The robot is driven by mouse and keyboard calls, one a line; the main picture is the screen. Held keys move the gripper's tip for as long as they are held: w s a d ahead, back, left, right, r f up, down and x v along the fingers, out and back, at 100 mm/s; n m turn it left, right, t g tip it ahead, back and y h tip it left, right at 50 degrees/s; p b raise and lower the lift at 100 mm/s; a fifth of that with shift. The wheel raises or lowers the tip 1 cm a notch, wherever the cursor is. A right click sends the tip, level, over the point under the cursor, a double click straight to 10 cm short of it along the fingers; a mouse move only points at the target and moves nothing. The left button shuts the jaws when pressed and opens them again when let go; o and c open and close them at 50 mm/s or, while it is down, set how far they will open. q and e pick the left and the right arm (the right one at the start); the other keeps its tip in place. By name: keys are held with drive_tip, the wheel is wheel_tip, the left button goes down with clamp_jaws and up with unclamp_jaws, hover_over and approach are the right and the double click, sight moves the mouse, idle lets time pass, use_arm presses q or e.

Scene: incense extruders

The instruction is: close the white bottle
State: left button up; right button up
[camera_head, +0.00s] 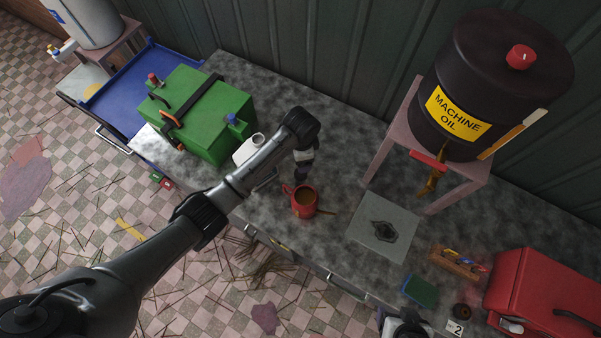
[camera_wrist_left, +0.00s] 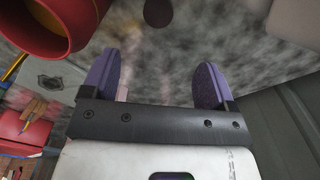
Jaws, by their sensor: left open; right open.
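The white bottle (camera_head: 246,151) stands on the grey counter beside the green box, partly hidden behind my left arm. Its round mouth shows at the top and looks uncapped. My left gripper (camera_head: 301,174) points down between the bottle and the red mug. In the left wrist view its purple fingers (camera_wrist_left: 158,74) are apart with nothing between them. A small dark round thing (camera_wrist_left: 158,12) lies on the counter beyond the fingertips; I cannot tell whether it is a cap. My right gripper (camera_head: 403,326) is at the bottom edge, partly cut off, and open.
The red mug (camera_head: 304,201) of brown liquid stands close to my left gripper. A green box (camera_head: 205,112) is at the left, an oil drum (camera_head: 490,85) on a stand at the right. A metal plate (camera_head: 384,229), green sponge (camera_head: 420,291) and red toolbox (camera_head: 545,290) lie further right.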

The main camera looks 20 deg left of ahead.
use_arm(q)
wheel_tip(320, 180, down, 7)
drive_tip(key=shift+s+r, duration=0.1)
idle(0.3)
drive_tip(key=f, duration=0.4)
drive_tip(key=shift+s+a+f+b, duration=0.2)
drive_tip(key=shift+s+a+b, duration=0.05)
drive_tip(key=shift+s+b, duration=0.1)
drive_tip(key=shift+f, duration=0.4)
drive_tip(key=shift+c, duration=0.5)
drive_tip(key=c, duration=0.9)
